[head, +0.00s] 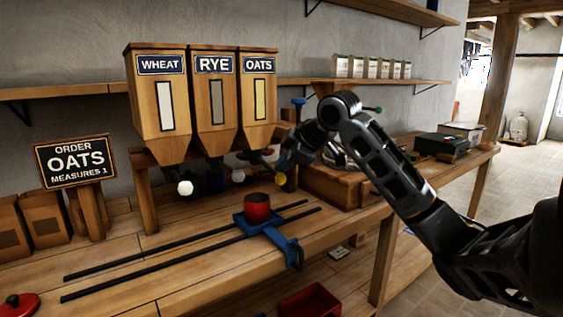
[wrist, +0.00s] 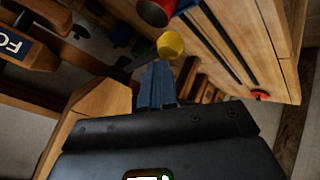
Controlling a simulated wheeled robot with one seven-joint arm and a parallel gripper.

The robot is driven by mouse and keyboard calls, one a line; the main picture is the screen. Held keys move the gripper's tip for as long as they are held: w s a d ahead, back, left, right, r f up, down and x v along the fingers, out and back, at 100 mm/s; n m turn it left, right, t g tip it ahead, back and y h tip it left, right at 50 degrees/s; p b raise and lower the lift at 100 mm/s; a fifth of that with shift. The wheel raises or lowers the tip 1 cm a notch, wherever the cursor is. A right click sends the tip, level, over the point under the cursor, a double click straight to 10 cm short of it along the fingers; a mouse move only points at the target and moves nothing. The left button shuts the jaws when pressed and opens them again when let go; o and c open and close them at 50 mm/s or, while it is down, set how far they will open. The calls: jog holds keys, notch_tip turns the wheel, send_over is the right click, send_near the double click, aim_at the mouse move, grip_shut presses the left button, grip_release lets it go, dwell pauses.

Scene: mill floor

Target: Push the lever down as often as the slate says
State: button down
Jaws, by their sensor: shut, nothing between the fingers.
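The slate (head: 76,160) reads ORDER OATS MEASURES 1. Three wooden hoppers stand side by side, labelled WHEAT (head: 150,110), RYE (head: 217,115) and OATS (head: 247,105). A lever with a yellow knob (head: 280,179) sticks out below the OATS hopper; the knob also shows in the wrist view (wrist: 170,45). My gripper (head: 284,163) is shut and empty, its blue fingertips (wrist: 158,68) close to the yellow knob. I cannot tell whether they touch. A red cup (head: 257,208) stands upright on a blue carriage (head: 270,236), in front of the hoppers.
Dark rails (head: 150,264) run along the bench. A wooden box (head: 335,190) stands right of the OATS hopper. Paper bags (head: 43,220) stand at left.

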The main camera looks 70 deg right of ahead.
jog(key=shift+f+b, duration=0.35)
jog(key=shift+f, duration=0.15)
dwell(0.4)
jog(key=shift+r, duration=0.1)
dwell(0.5)
jog(key=shift+r+p, duration=2.15)
jog(key=shift+r, duration=0.75)
jog(key=shift+r, duration=0.1)
notch_tip(320, 180, up, 5)
jog(key=p, duration=0.3)
jog(key=shift+p, duration=0.3)
